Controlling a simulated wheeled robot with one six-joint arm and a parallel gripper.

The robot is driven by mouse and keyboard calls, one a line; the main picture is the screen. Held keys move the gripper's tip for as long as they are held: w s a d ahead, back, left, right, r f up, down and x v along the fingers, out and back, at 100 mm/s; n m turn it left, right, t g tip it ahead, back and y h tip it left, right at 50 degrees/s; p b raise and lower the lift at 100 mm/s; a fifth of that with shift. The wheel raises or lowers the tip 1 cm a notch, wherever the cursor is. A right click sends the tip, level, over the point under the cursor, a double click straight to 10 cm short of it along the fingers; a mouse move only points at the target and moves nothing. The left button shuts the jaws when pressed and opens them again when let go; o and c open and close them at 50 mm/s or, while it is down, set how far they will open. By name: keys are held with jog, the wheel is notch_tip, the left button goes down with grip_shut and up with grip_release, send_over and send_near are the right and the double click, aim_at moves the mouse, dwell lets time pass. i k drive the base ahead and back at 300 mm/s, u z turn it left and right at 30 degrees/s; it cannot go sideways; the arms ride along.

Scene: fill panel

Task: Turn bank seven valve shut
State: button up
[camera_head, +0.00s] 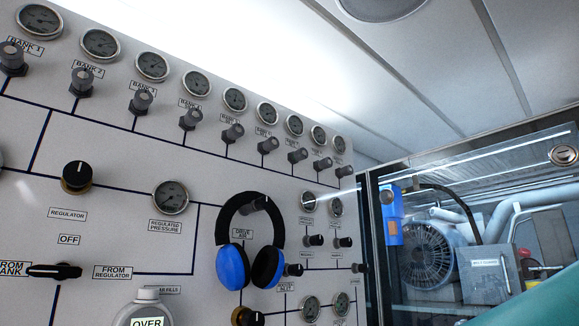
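The fill panel (110,150) runs from the left toward the back right, with a row of bank gauges and dark valve knobs along its top. Labels for banks 1 and 2 are readable; those farther along are too small to read surely. Counting from the left, the seventh knob, the bank seven valve (297,156), sits below the seventh gauge (294,124). Its label is a small blur, and whether the valve is open or shut cannot be told. My gripper is not in view.
Blue and black ear defenders (233,266) hang on a panel knob. A glazed cabinet with machinery, including a round fan guard (426,255), is at right. An unclear teal surface (535,300) fills the lower right corner.

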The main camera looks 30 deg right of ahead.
aim_at(302, 153)
jog(key=u, duration=1)
jog(key=i, duration=0.6)
jog(key=z, duration=2.35)
